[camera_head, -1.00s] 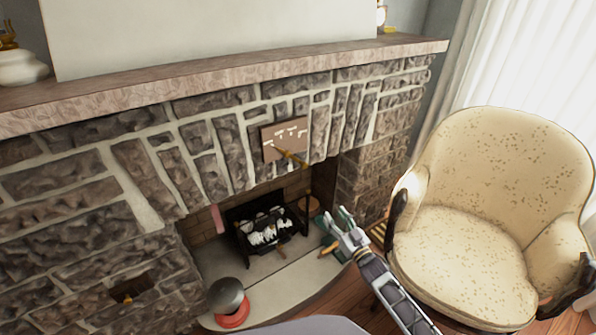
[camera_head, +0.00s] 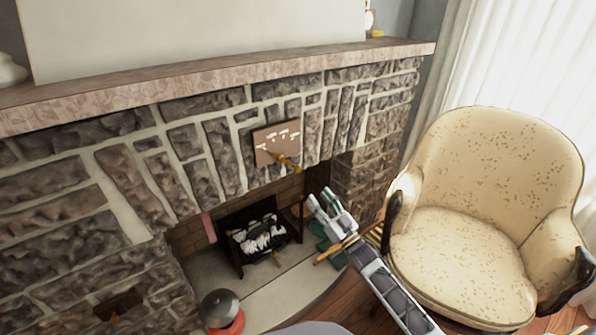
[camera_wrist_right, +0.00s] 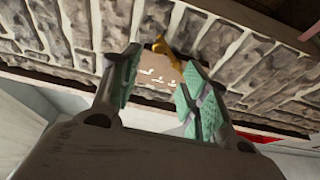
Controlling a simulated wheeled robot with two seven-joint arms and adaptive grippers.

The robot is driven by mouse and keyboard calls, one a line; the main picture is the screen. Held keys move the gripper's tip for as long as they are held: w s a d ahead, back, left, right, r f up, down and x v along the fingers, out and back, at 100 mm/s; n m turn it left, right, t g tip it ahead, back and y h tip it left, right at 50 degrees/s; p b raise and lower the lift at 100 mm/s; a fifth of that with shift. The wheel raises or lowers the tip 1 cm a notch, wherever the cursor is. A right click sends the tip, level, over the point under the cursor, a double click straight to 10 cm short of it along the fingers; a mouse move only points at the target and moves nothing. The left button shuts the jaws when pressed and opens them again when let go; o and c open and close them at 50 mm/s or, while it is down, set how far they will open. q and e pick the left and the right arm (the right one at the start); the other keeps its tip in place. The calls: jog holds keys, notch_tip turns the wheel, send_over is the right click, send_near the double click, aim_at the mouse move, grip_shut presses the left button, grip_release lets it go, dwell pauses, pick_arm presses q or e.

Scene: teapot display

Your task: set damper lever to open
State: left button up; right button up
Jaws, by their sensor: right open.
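The damper lever (camera_head: 291,163) is a brass handle on a brown plate (camera_head: 268,148) with white markings, fixed to the stone fireplace front above the firebox. The lever points down and to the right in the head view. The markings are too small to read. My right gripper (camera_head: 320,197) is open and empty, below and to the right of the lever in the head view. In the right wrist view, the brass lever (camera_wrist_right: 164,50) and the plate (camera_wrist_right: 154,76) show between and beyond the open fingers (camera_wrist_right: 161,60). No contact with the lever shows. My left gripper is not in view.
A log grate (camera_head: 255,238) sits in the firebox below. A cream armchair (camera_head: 470,230) stands close on the right. The mantel (camera_head: 220,82) juts out above. A grey dome on a red base (camera_head: 222,310) stands on the hearth. A second brown plate (camera_head: 120,303) is at lower left.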

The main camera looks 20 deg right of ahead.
aim_at(299, 171)
jog(key=shift+b+x, duration=0.8)
jog(key=shift+x, duration=4)
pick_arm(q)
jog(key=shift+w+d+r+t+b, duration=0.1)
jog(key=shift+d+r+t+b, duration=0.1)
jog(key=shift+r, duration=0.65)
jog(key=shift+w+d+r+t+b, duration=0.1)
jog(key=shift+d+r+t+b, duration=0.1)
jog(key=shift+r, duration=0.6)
pick_arm(e)
jog(key=shift+x, duration=1.9)
grip_shut()
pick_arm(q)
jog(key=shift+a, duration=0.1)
